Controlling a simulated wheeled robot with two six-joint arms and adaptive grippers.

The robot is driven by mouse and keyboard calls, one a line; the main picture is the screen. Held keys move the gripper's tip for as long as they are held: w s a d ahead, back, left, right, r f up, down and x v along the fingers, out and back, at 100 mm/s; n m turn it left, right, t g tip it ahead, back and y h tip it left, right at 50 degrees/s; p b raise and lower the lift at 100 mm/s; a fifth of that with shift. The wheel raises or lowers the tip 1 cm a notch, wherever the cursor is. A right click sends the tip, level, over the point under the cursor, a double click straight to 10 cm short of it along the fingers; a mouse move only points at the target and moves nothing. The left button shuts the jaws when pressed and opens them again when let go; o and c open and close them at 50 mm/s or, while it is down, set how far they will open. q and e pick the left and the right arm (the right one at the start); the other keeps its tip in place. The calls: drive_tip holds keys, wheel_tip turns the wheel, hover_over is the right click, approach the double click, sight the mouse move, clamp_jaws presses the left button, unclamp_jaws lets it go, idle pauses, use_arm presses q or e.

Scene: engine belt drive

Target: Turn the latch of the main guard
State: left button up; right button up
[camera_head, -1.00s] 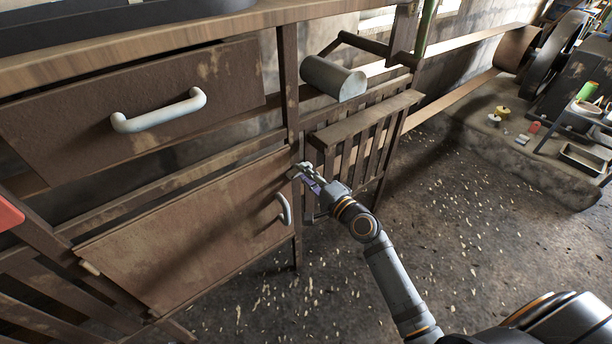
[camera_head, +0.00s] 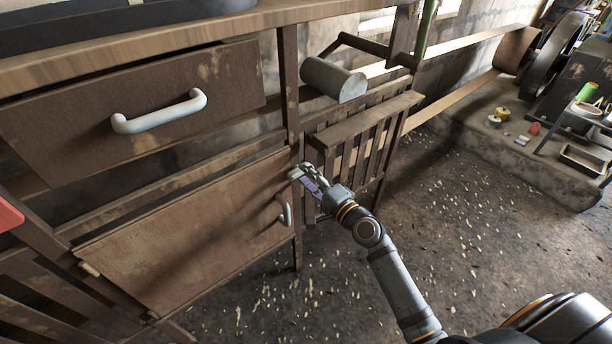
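My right gripper (camera_head: 299,172) is at the upper right corner of the brown lower panel (camera_head: 185,240), by the wooden post. Its fingertips are small here, and I cannot tell whether they are open or shut. A latch may be at that corner, but the gripper hides the spot. To the right of the post is a slatted wooden guard (camera_head: 365,137). My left gripper is not in view.
A drawer (camera_head: 140,105) with a white handle (camera_head: 160,113) is above the panel. A grey cylinder (camera_head: 333,79) juts out above the slatted guard. A belt (camera_head: 455,96) runs to a large wheel at the back right. The floor (camera_head: 450,210) on the right is open.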

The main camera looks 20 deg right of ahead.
drive_tip(key=v, duration=0.6)
drive_tip(key=shift+s, duration=0.35)
